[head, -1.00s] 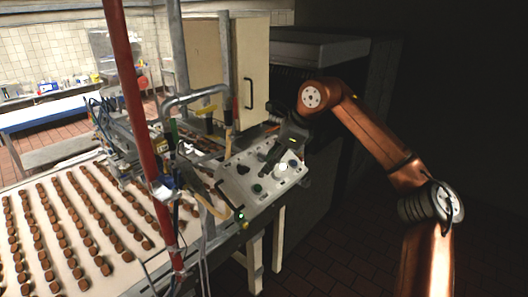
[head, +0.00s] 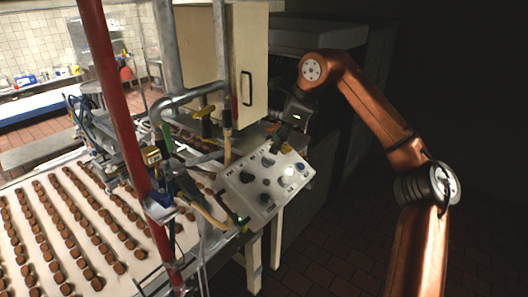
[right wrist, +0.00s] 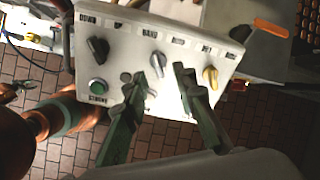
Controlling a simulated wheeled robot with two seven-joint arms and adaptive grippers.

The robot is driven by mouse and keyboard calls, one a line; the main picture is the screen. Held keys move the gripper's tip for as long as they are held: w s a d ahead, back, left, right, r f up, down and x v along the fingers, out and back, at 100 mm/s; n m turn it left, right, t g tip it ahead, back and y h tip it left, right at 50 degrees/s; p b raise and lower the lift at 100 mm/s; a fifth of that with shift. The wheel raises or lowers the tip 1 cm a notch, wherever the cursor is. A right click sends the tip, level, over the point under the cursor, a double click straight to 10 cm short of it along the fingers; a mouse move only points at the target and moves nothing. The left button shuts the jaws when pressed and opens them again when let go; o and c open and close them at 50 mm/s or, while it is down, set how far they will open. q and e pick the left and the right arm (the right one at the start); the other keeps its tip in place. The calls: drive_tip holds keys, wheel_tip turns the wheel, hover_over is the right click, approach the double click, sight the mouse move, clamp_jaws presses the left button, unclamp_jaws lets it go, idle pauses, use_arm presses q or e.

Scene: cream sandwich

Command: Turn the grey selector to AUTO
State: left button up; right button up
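The control panel (right wrist: 125,58) fills the upper middle of the right wrist view, and it also shows in the head view (head: 233,190). The grey selector (right wrist: 158,61) is in its middle row, between a black knob (right wrist: 98,46) and a yellow knob (right wrist: 210,77). It stands nearly upright in the picture, below a label that looks like HAND; another label to its right is unreadable. My right gripper (right wrist: 160,77) is open, its green fingers apart with the selector showing between and beyond the tips. Contact is not visible. In the head view it hangs over the panel's far edge (head: 278,147). My left gripper is not seen.
A green button (right wrist: 97,86) sits at the panel's lower left. In the head view, a red post (head: 115,95) and grey pipework stand left of the panel. A conveyor (head: 50,215) carries rows of brown sweets. Dark floor lies open at the right.

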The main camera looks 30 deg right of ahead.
sight(269, 158)
drive_tip(key=x, duration=0.3)
drive_tip(key=p+x, duration=0.1)
drive_tip(key=x, duration=0.1)
drive_tip(key=shift+s+f, duration=0.2)
drive_tip(key=shift+f, duration=0.1)
drive_tip(key=shift+w+a+f, duration=0.1)
drive_tip(key=shift+w+f, duration=0.35)
drive_tip(key=shift+f, duration=0.1)
drive_tip(key=shift+s, duration=0.25)
drive_tip(key=shift+w, duration=0.15)
drive_tip(key=shift+c, duration=1.3)
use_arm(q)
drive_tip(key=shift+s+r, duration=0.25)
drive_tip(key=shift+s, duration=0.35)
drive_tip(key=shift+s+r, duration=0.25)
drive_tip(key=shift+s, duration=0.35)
use_arm(e)
clamp_jaws()
